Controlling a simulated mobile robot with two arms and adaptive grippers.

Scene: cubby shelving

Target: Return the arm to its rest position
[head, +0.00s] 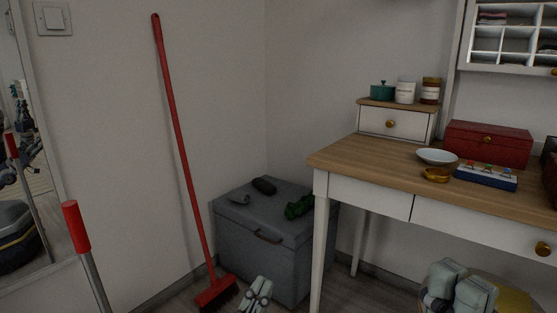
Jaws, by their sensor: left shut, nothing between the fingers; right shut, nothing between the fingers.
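My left gripper (259,287) shows at the bottom of the head view, pale with dark gaps, and its fingers are shut with nothing between them. It appears low in front of the grey chest (262,246) and just right of the red broom's head. The rest of its arm is cut off by the lower edge. I cannot make out my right gripper in this view.
A wooden-topped desk (370,165) holds a plate, a gold bowl, a red box and a blue item. A red broom (178,140) leans on the wall. A red-handled pole (77,228) and mirror stand left. Pale bulky shapes (470,292) show under the desk.

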